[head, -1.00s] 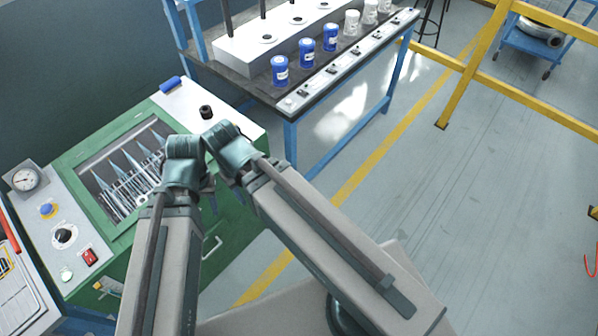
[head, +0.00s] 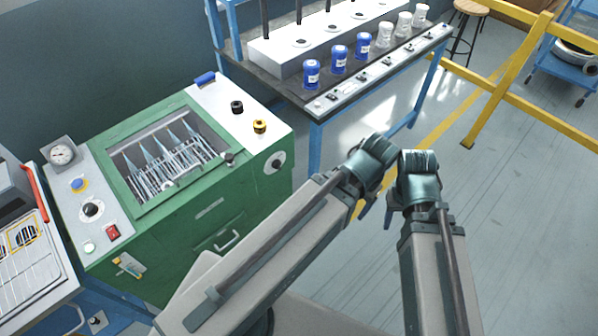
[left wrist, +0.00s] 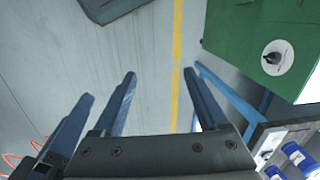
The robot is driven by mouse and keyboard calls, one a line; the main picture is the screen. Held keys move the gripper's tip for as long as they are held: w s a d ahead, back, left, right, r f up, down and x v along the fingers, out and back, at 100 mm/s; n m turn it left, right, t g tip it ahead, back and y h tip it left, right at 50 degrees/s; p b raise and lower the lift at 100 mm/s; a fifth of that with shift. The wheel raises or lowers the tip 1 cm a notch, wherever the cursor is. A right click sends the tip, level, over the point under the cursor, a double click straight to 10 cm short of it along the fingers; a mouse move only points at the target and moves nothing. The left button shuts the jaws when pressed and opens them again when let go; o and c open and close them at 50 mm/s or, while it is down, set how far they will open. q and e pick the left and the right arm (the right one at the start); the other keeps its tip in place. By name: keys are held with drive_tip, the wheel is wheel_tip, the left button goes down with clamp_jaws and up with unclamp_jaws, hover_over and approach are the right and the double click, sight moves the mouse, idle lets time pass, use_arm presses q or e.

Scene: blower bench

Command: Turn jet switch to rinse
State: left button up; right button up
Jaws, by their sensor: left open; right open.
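The green washer-like machine (head: 265,190) stands left of my arms. A round white dial with a dark knob (head: 275,162) is on its front face at the right; it also shows in the left wrist view (left wrist: 277,57). A black rotary knob (head: 91,209) is on the left grey panel. Labels are too small to read, so I cannot tell which is the jet switch. My left gripper (head: 364,208) is open and empty, right of the machine; its fingers show in the left wrist view (left wrist: 160,73). My right gripper (head: 389,214) is open beside it, fingers partly hidden. Neither touches a knob.
The machine carries a gauge (head: 61,155), a red switch (head: 112,231), a black cap (head: 237,107) and a yellow-and-black cap (head: 260,126). A blue-framed bench (head: 316,150) with blue and white jars stands behind. Yellow rails (head: 500,85) stand at right. Floor is clear beneath my grippers.

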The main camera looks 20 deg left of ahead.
use_arm(q)
drive_tip(key=w+a+f+n+b, duration=0.1)
drive_tip(key=w+a+f+b, duration=0.15)
drive_tip(key=f+b, duration=0.8)
drive_tip(key=w+a+f+n+b, duration=0.1)
drive_tip(key=a+f+b, duration=0.2)
drive_tip(key=f+b, duration=0.75)
drive_tip(key=w+a+f+n+b, duration=0.1)
drive_tip(key=a+f+b, duration=0.1)
drive_tip(key=f+b, duration=0.8)
drive_tip(key=n+t+y+b, duration=0.7)
drive_tip(key=n+y+b, duration=0.3)
drive_tip(key=n+y, duration=0.45)
approach(280, 168)
drive_tip(key=x, duration=0.9)
drive_tip(key=shift+w+a+f+y, duration=0.25)
drive_tip(key=shift+y, duration=0.2)
drive_tip(key=shift+m, duration=0.25)
drive_tip(key=shift+c, duration=0.2)
clamp_jaws()
